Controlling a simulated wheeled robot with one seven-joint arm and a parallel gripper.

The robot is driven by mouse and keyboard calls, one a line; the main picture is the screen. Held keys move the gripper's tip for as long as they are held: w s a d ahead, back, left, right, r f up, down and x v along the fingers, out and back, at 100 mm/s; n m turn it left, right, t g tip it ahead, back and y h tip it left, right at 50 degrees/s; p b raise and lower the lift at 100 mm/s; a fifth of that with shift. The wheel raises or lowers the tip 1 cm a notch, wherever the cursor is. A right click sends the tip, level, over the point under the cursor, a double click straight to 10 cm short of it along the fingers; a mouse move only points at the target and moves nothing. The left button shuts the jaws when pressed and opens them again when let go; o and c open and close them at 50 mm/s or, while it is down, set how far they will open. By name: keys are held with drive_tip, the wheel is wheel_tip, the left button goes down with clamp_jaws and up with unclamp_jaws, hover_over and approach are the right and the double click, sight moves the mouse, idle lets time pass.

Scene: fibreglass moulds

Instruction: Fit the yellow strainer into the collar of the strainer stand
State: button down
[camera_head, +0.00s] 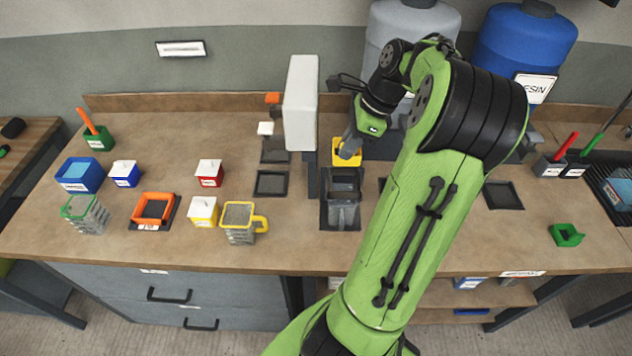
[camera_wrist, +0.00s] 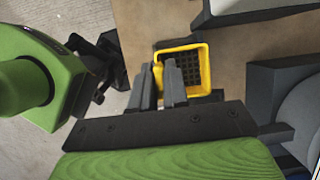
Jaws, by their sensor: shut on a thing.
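The yellow strainer (camera_head: 346,152) is in my gripper (camera_head: 352,143), beside and behind the dark stand in the head view. In the wrist view the yellow square rim and dark mesh of the strainer (camera_wrist: 186,72) show, with my gripper (camera_wrist: 168,76) shut on its near edge. The dark grey strainer stand (camera_head: 342,185) is at the middle of the bench, just in front of the strainer, with a grey vessel low in it. Its collar looks empty. I cannot tell how high the strainer is above the bench.
A tall white panel (camera_head: 300,103) rises close to the left of my gripper. Grey and blue drums (camera_head: 525,45) stand behind. To the left are a yellow-handled jug (camera_head: 240,222), a red lidded box (camera_head: 209,173) and an orange frame (camera_head: 153,208). A green clamp-like piece (camera_head: 566,235) lies right.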

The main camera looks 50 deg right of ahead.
drive_tip(key=shift+w+f, duration=0.1)
drive_tip(key=shift+f, duration=0.1)
wheel_tip(320, 180, down, 10)
drive_tip(key=b, duration=0.3)
drive_tip(key=shift+r, duration=0.2)
drive_tip(key=shift+d, duration=0.1)
drive_tip(key=shift+f, duration=0.15)
drive_tip(key=c, duration=1.1)
unclamp_jaws()
drive_tip(key=shift+c, duration=0.2)
